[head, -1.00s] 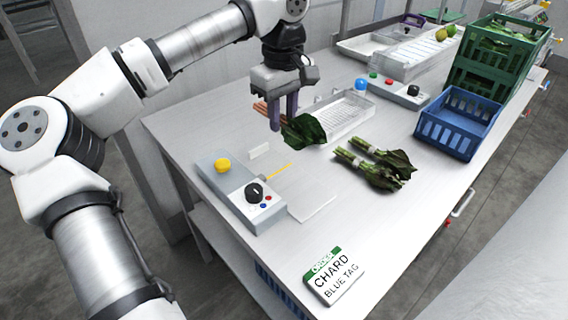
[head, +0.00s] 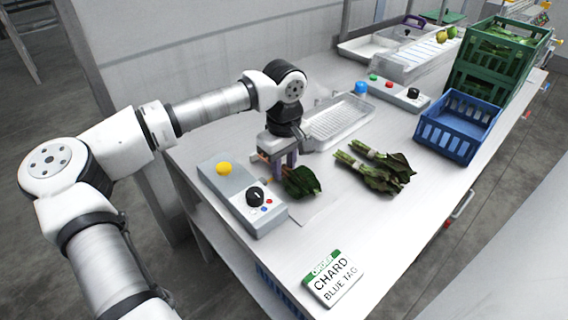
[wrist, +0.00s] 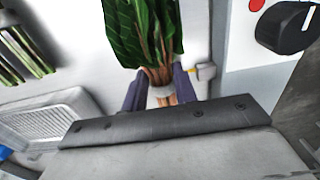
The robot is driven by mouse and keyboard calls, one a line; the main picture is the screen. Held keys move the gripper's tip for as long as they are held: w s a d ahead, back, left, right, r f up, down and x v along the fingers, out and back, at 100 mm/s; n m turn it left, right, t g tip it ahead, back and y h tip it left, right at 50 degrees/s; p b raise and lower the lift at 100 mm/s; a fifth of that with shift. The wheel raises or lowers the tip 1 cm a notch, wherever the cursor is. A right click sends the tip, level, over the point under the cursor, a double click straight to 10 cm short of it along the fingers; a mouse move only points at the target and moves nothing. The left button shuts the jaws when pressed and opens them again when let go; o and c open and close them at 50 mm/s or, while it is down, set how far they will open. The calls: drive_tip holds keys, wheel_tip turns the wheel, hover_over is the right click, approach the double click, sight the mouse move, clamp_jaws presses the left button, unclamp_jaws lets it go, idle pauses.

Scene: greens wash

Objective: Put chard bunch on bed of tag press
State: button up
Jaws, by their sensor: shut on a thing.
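The chard bunch (head: 301,183) has dark green leaves and pale reddish stems with a light band. My gripper (head: 281,166) is shut on its stems, and the leaves point toward the front right. In the wrist view the chard bunch (wrist: 145,35) hangs between the two fingers of my gripper (wrist: 162,92). The tag press (head: 240,195) is a grey box with a yellow button, a black knob and small red and blue buttons. Its pale flat bed (head: 312,210) lies to the right, beneath the leaves. I cannot tell whether the chard touches the bed.
Other bunches of greens (head: 372,168) lie to the right on the table. A clear tray with a perforated base (head: 340,122) stands behind. A blue crate (head: 458,125) and stacked green crates (head: 497,60) are at the back right. An order sign (head: 333,278) reads chard, blue tag.

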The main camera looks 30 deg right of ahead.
sight(284, 166)
drive_tip(key=shift+f, duration=0.25)
drive_tip(key=o, duration=1.1)
drive_tip(key=shift+r, duration=0.1)
drive_tip(key=shift+r, duration=0.1)
wheel_tip(284, 166, up, 12)
drive_tip(key=shift+r+b, duration=0.1)
drive_tip(key=shift+b, duration=0.45)
